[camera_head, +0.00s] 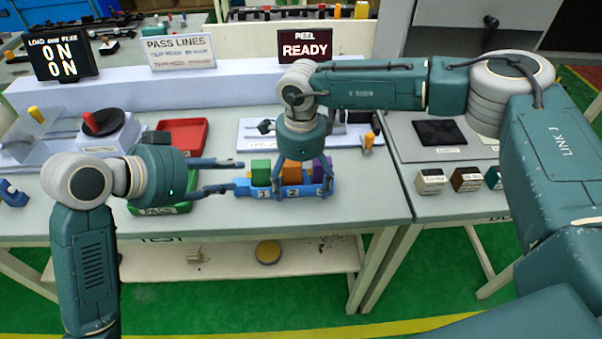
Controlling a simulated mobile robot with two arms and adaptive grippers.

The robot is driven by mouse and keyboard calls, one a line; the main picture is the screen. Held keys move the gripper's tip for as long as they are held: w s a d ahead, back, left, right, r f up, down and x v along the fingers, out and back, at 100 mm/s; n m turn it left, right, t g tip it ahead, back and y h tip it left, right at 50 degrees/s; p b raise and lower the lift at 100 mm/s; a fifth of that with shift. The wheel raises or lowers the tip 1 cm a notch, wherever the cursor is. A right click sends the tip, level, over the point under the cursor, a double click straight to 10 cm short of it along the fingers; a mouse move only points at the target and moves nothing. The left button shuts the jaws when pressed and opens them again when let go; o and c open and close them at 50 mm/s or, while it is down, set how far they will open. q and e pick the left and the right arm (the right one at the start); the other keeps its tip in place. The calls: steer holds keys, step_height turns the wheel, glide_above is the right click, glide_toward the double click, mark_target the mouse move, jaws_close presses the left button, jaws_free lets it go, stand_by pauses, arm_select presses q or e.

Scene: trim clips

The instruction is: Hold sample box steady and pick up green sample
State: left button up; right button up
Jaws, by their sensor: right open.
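The blue sample box (285,191), numbered on its front, sits near the table's front edge. It holds a green sample (261,171) on the left, an orange one (292,173) in the middle and a purple one (319,168) on the right. My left gripper (239,176) is open at the box's left end, its fingers spread; whether the lower finger touches the box I cannot tell. My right gripper (303,185) points down over the box, open, its fingers to either side of the orange sample and partly hiding the orange and purple samples. The green sample stands left of these fingers.
A red tray (183,135) and a green tray (180,209) lie left of the box, the green one partly behind my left arm. A white fixture (255,133) stands behind the box. Small blocks (466,179) sit on the right-hand table. A READY sign (305,47) stands at the back.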

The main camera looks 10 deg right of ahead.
steer(key=c, duration=1.3)
steer(key=shift+o, duration=0.2)
